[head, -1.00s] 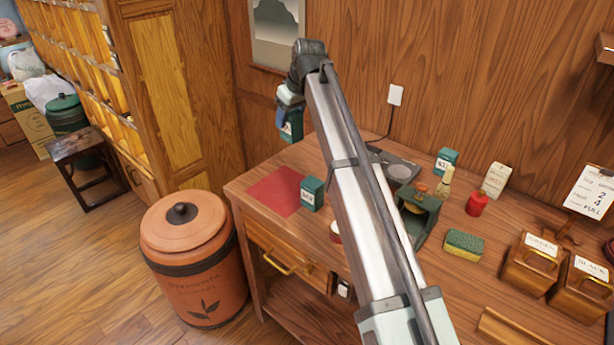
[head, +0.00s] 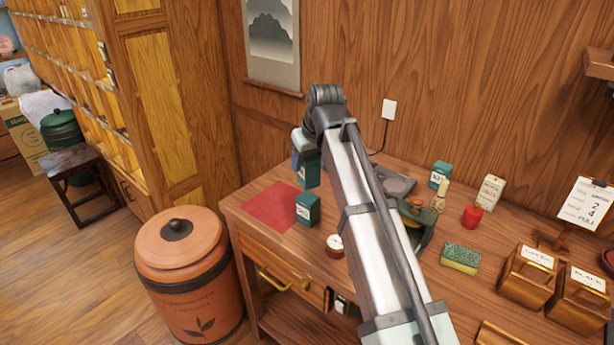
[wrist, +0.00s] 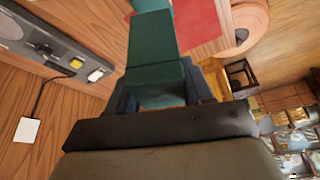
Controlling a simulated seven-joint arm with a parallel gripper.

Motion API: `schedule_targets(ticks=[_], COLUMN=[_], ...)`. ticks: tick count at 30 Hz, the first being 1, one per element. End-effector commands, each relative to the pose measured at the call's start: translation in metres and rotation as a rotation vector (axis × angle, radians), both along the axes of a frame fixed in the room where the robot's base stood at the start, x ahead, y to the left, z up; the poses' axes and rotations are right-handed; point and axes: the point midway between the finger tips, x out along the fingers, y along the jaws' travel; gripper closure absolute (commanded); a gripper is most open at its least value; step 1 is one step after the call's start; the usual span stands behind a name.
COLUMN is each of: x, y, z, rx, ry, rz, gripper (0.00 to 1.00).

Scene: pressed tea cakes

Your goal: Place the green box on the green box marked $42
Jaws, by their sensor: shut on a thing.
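My gripper (head: 302,152) is shut on a green box (head: 308,171) and holds it upright above the desk, near the red mat. In the wrist view the held box (wrist: 158,82) fills the space between the fingers. A second green box (head: 308,208) stands on the desk at the mat's right edge, below the held box in the picture. A third green box (head: 440,175) stands at the back of the desk, right of the arm. The boxes' white labels are too small to read surely. I cannot tell the exact height of the held box.
The red mat (head: 268,204) lies at the desk's left end. A small red-sided tin (head: 334,246) is near the front edge. Right of my arm are a red canister (head: 472,215), a sponge (head: 461,257) and wooden boxes (head: 526,278). The wall stands behind.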

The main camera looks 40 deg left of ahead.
Motion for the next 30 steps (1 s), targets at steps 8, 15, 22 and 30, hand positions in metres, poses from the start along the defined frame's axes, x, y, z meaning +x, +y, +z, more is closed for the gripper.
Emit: schedule_targets(ticks=[8,15,22,30], x=[-0.001,0.0,0.0,0.0], y=[0.0,0.0,0.0,0.0], z=[-0.023,-0.045,-0.045,-0.048], rx=[0.0,0.001,0.001,0.001], ry=[0.0,-0.001,-0.001,-0.001], rz=[0.001,0.001,0.001,0.001], gripper=[0.8,0.8,0.8,0.37])
